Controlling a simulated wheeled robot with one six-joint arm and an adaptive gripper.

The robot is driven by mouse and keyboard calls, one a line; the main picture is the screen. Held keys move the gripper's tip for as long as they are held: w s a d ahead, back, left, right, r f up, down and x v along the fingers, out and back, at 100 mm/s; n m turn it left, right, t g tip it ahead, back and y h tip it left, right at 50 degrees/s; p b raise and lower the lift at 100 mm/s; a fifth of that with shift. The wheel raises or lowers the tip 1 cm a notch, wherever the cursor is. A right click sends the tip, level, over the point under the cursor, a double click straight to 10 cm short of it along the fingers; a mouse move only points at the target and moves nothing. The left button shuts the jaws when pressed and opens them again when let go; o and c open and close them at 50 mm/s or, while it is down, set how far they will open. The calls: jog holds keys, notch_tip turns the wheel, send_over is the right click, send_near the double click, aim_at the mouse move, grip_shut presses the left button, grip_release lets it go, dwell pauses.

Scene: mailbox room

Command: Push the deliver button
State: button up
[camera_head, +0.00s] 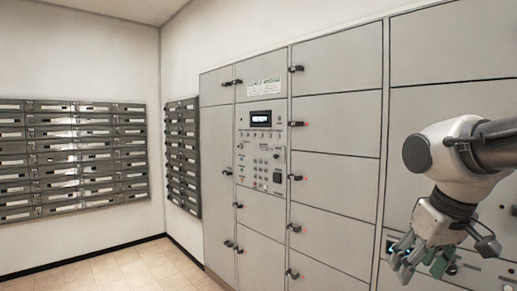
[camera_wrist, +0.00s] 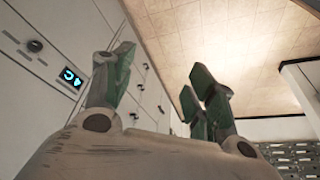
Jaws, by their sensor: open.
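A control panel (camera_head: 260,150) is set into the grey locker wall in the head view. It has a small lit display (camera_head: 261,117), a row of small controls beneath it and a keypad (camera_head: 260,168). I cannot tell which control is the deliver button, as no label is readable. My gripper (camera_head: 418,264) hangs at the lower right in the head view, well to the right of the panel. In the wrist view my gripper (camera_wrist: 165,72) has its fingers spread, with nothing between them. A small dark display with cyan marks (camera_wrist: 71,78) shows beside the left finger.
Grey locker doors (camera_head: 335,170) with black latches (camera_head: 293,177) fill the wall. Dark mailboxes (camera_head: 72,155) hang on the left wall, with a narrower bank (camera_head: 183,155) at the corner. The tiled floor (camera_head: 125,268) at the lower left is clear.

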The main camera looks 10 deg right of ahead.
jog(key=shift+c, duration=0.3)
grip_shut()
dwell(1.1)
